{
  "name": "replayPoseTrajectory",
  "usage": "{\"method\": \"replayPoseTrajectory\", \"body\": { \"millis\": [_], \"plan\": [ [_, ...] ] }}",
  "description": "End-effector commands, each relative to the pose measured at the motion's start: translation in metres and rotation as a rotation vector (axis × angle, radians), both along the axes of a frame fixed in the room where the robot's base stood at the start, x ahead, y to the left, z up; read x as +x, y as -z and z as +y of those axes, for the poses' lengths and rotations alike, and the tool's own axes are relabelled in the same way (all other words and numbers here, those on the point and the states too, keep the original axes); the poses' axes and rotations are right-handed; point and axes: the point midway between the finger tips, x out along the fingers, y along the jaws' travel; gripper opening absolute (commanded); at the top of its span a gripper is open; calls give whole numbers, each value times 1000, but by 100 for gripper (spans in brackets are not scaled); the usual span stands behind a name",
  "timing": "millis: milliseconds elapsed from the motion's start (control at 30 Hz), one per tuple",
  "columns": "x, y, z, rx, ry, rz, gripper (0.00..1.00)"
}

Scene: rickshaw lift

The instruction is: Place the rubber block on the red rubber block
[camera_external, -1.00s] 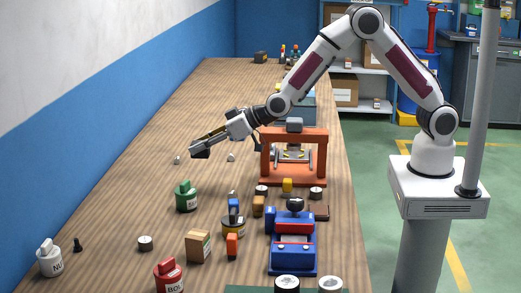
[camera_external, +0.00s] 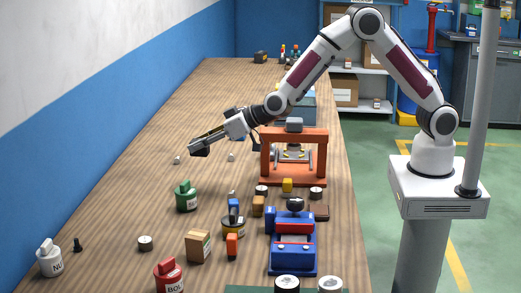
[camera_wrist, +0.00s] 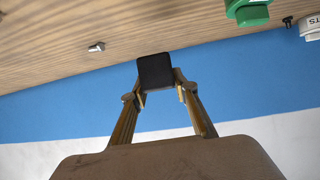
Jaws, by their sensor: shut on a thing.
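My gripper (camera_wrist: 160,85) is shut on a black rubber block (camera_wrist: 155,71), which sits between the fingertips in the wrist view. In the external view the dark block (camera_external: 199,149) is at the end of my arm, held above the left middle of the wooden table. An upright orange-red block (camera_external: 232,245) stands left of the vise. My gripper is well apart from both.
The blue vise (camera_external: 293,256) and orange frame (camera_external: 265,160) stand on the table's right side. A green container (camera_external: 187,201), red container (camera_external: 168,276) and cardboard box (camera_external: 198,247) stand nearer the camera. The table (camera_external: 130,205) is mostly clear along the left.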

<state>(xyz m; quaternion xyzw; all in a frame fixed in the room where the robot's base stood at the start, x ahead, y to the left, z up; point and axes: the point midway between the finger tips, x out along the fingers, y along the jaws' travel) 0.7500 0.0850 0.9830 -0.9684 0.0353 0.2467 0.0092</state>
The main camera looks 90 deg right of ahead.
Motion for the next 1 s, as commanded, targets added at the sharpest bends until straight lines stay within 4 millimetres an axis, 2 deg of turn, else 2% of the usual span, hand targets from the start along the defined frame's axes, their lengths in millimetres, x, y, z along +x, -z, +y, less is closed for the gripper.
{"method": "replayPoseTrajectory", "body": {
  "millis": [367,700,1000],
  "plan": [
    [3,-6,-9,1,112,0,5],
    [7,-13,-27,0,211,0,5],
    [9,-34,-88,0,279,-1,5]
  ]
}}
